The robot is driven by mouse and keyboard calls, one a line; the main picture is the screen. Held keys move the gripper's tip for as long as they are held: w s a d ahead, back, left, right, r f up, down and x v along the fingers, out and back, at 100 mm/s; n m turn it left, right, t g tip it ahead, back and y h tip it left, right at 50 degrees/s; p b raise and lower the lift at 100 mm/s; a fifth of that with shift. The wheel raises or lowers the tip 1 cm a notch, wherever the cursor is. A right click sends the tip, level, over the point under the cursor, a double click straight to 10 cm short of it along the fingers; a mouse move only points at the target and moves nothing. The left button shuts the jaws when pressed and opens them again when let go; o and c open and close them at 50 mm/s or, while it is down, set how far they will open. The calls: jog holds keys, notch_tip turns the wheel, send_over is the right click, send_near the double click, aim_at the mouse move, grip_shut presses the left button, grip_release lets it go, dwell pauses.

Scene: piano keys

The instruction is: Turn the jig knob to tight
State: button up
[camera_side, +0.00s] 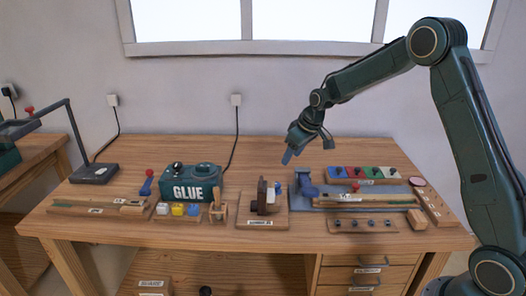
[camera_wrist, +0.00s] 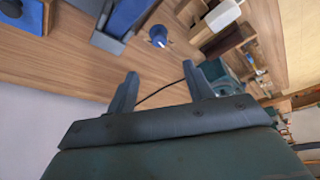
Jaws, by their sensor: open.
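A blue knob (camera_wrist: 158,36) with a pale ring at its base shows in the wrist view, beyond my fingertips. The jig's brown and white parts also show in the wrist view (camera_wrist: 226,38). My gripper (camera_wrist: 160,72) is open and empty, its fingers apart from the knob. In the side view my gripper (camera_side: 306,151) hangs above the back of the bench. I cannot read the knob's setting.
A green GLUE machine (camera_side: 190,184) stands left of the jig. A blue tray (camera_side: 385,193) with a blue clamp (camera_side: 305,184) lies to the right, with a coloured button strip (camera_side: 363,174) behind it. Bare bench lies behind the jig.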

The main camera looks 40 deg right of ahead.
aim_at(277, 184)
jog(key=d+n+y, duration=0.1)
jog(key=n, duration=0.2)
jog(key=w+d+n+g+y, duration=0.1)
jog(key=n, duration=0.2)
jog(key=w+d+n+y, duration=0.1)
jog(key=d+n, duration=0.1)
jog(key=n, duration=0.1)
jog(key=shift+w+g, duration=0.15)
jog(key=shift+g, duration=0.25)
jog(key=shift+f, duration=0.1)
jog(key=x, duration=1.3)
jog(key=shift+w+f, duration=0.15)
jog(key=shift+f, duration=0.15)
jog(key=c, duration=1)
jog(key=shift+o, duration=0.2)
